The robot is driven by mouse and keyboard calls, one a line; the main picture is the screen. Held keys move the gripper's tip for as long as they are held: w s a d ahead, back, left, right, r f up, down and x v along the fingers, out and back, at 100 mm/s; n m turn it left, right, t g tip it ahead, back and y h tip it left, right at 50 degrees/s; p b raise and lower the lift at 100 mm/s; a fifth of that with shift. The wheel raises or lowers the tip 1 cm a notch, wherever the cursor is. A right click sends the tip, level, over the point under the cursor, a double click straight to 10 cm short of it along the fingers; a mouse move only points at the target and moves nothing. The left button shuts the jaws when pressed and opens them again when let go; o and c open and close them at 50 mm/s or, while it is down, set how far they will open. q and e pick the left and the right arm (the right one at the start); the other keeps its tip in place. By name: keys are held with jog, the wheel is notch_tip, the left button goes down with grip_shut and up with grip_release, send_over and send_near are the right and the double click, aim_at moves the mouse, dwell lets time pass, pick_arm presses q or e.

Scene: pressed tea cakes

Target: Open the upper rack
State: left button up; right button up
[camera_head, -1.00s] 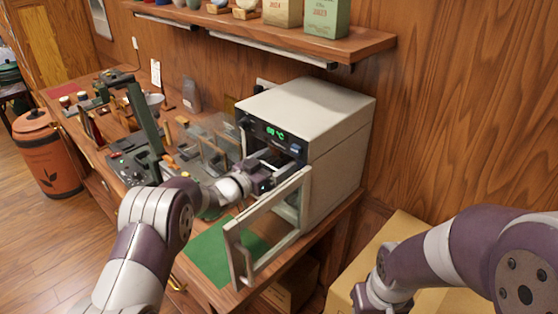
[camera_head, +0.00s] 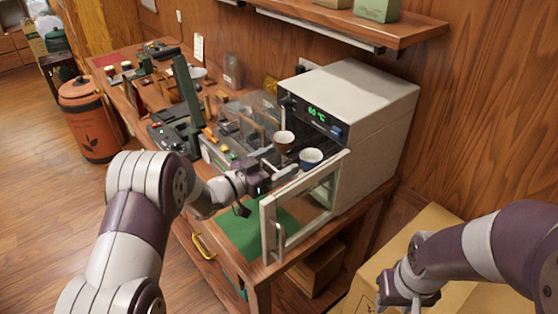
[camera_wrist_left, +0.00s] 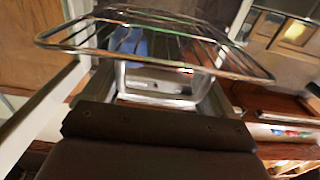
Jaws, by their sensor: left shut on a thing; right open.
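The oven-like cabinet (camera_head: 362,100) with a green temperature display has its glass door (camera_head: 310,205) swung open. The upper rack (camera_wrist_left: 160,45), a wire shelf, fills the top of the left wrist view, with its metal handle (camera_wrist_left: 160,85) below. My left gripper (camera_head: 262,178) is shut on the rack's handle, beside the open door. My right gripper (camera_head: 408,292) is open and empty, away from the cabinet.
A green mat (camera_head: 245,232) lies under the left arm at the bench's front. Tools and clear panels crowd the bench left of the cabinet. A cardboard box (camera_head: 375,270) stands below my right arm. A wall shelf (camera_head: 345,25) hangs above.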

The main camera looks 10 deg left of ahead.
pick_arm(q)
jog(key=shift+s+d+f, duration=0.1)
jog(key=shift+s+f, duration=0.05)
jog(key=shift+f, duration=0.15)
jog(key=o, duration=1.1)
jog(key=shift+o, duration=0.5)
jog(key=shift+d+r, duration=0.1)
jog(key=shift+r, duration=0.05)
jog(key=b+v, duration=0.2)
jog(key=v, duration=1)
jog(key=shift+s+a, duration=0.2)
jog(key=shift+a, duration=0.05)
